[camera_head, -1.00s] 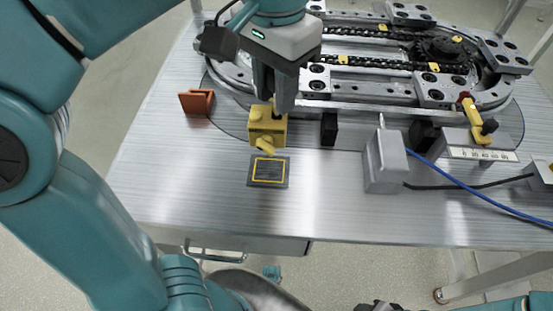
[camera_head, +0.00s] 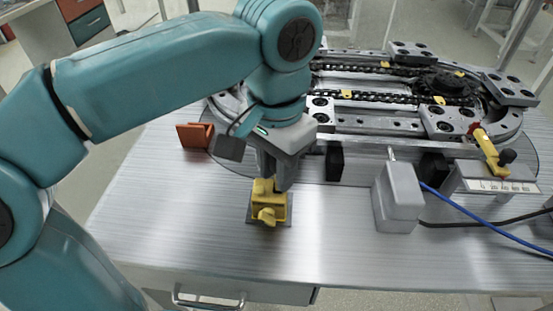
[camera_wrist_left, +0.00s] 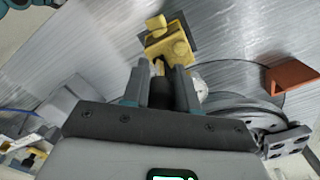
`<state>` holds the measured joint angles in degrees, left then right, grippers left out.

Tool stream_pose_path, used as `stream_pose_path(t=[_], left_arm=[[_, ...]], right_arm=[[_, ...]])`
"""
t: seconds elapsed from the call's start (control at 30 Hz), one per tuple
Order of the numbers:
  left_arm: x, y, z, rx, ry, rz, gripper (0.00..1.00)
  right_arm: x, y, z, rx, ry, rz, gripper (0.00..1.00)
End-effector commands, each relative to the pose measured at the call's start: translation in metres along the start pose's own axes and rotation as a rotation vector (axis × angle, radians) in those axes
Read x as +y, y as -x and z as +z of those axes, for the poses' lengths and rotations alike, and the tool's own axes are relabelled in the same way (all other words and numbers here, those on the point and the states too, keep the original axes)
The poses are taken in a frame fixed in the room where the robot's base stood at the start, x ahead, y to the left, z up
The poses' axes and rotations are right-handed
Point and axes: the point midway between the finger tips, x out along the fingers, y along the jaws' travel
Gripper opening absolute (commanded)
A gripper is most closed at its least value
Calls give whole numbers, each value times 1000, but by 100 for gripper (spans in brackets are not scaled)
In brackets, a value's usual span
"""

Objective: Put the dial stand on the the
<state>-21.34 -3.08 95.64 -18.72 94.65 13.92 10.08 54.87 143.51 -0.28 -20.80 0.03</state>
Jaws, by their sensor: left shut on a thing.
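The yellow dial stand (camera_head: 268,205) is a small block with a round knob on its front. My left gripper (camera_head: 272,178) points down and is shut on its upper part. The dial stand is over the dark square pad (camera_head: 288,215) on the steel table and hides most of it. I cannot tell whether it touches the pad. In the left wrist view, the dial stand (camera_wrist_left: 170,44) is between the fingertips of my left gripper (camera_wrist_left: 163,80), with part of the dark pad (camera_wrist_left: 190,28) behind it. My right gripper is not in view.
An orange bracket (camera_head: 195,135) stands left of my left gripper. The ring track (camera_head: 400,95) fills the back of the table. A grey box (camera_head: 398,197) with a blue cable (camera_head: 470,212) and a yellow-handled clamp (camera_head: 488,150) are to the right. The table front is clear.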

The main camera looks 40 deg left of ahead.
Motion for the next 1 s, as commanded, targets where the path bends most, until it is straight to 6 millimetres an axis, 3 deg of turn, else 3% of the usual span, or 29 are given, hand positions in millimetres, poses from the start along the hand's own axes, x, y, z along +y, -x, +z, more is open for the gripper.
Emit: stream_pose_path(t=[0.27, 0.3, 0.37, 0.67, 1.0], left_arm=[[0, -1, -1, 4, 1, 0, 0], [0, -2, -1, 0, 0, 0, 38], [0, -1, -1, 0, 0, 0, 53], [0, 1, -1, 1, 0, 0, 53], [0, 60, -1, 1, -1, 0, 53]], right_arm=[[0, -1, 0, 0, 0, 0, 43], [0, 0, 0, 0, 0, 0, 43], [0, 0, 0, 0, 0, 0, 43], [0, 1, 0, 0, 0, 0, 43], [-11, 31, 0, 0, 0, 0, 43]])
